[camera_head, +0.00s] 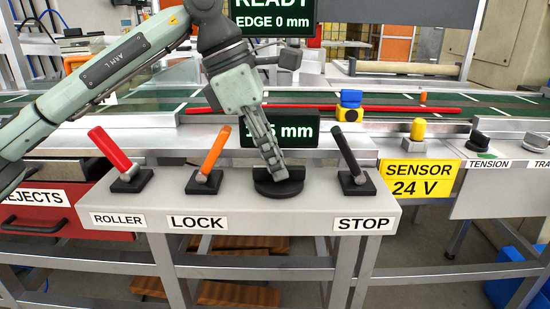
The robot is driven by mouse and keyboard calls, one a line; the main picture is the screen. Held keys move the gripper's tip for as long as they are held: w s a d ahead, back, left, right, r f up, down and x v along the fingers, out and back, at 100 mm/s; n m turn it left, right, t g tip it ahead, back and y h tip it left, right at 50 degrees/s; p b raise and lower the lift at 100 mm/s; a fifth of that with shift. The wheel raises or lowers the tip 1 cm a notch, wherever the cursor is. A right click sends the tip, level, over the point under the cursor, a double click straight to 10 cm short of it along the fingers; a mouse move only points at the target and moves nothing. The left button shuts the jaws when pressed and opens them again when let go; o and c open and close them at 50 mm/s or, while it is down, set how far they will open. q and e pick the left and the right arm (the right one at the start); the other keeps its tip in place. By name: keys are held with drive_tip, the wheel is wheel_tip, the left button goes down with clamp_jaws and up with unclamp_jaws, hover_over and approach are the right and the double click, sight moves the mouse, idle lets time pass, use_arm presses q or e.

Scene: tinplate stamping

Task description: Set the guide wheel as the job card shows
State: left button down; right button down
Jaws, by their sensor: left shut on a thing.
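The guide wheel appears to be the dark round base (268,190) on the grey console, between the orange LOCK lever (213,158) and the black STOP lever (353,160). My left gripper (273,172) reaches down from above and is shut on it, hiding much of its top. An upper display (272,20) reads "READY" and "EDGE 0 mm". I cannot make out a job card. My right gripper is not in view.
A red ROLLER lever (112,150) stands at the console's left. To the right are a yellow SENSOR 24 V sign (420,180), a yellow-topped knob (417,130) and the TENSION knob (480,140). A green conveyor belt (485,98) runs behind.

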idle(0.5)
use_arm(q)
drive_tip(key=c, duration=1.6)
unclamp_jaws()
drive_tip(key=v, duration=1.2)
drive_tip(key=shift+w+r, duration=0.1)
drive_tip(key=shift+d, duration=0.1)
